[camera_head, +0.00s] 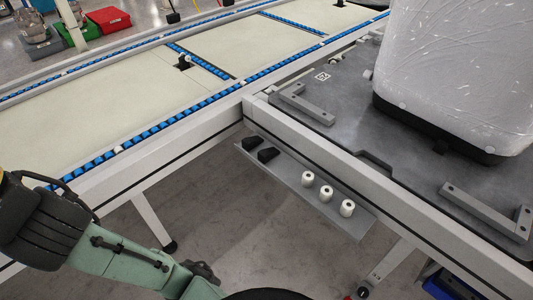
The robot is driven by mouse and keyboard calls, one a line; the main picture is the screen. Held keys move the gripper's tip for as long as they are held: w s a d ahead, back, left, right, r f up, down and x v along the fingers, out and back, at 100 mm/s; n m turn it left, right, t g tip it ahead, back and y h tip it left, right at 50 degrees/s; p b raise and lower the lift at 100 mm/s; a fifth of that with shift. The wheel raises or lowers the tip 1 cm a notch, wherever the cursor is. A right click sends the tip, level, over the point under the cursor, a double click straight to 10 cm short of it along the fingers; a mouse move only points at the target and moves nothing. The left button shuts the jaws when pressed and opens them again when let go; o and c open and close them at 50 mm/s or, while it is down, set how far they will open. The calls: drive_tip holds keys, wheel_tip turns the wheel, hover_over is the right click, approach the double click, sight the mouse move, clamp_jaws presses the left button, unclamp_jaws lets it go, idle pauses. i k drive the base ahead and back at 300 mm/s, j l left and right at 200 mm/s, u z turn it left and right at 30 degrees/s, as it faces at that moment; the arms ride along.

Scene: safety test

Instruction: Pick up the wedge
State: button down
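Two small black wedge-shaped pieces lie near the left end of a narrow grey shelf. One wedge (250,143) is at the far left end, and the second wedge (268,155) is just to its right; I cannot tell which one the task means. The shelf (287,174) hangs below the front rail of the workstation. My green and black arm shows at the lower left, well apart from the wedges. My gripper cannot be made out in this view.
Several white rollers (326,193) stand on the shelf right of the wedges. The rail (350,178) runs above its back edge. A large wrapped case (460,70) sits on the grey table. A conveyor (95,105) extends left. Open floor (215,215) lies before the shelf.

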sight(264, 155)
drive_tip(key=j+z, duration=0.2)
drive_tip(key=j, duration=0.3)
drive_tip(key=j+z, duration=0.25)
drive_tip(key=j, duration=0.25)
drive_tip(key=k+j+z, duration=0.2)
drive_tip(key=j, duration=0.25)
drive_tip(key=j+z, duration=0.25)
drive_tip(key=j, duration=0.25)
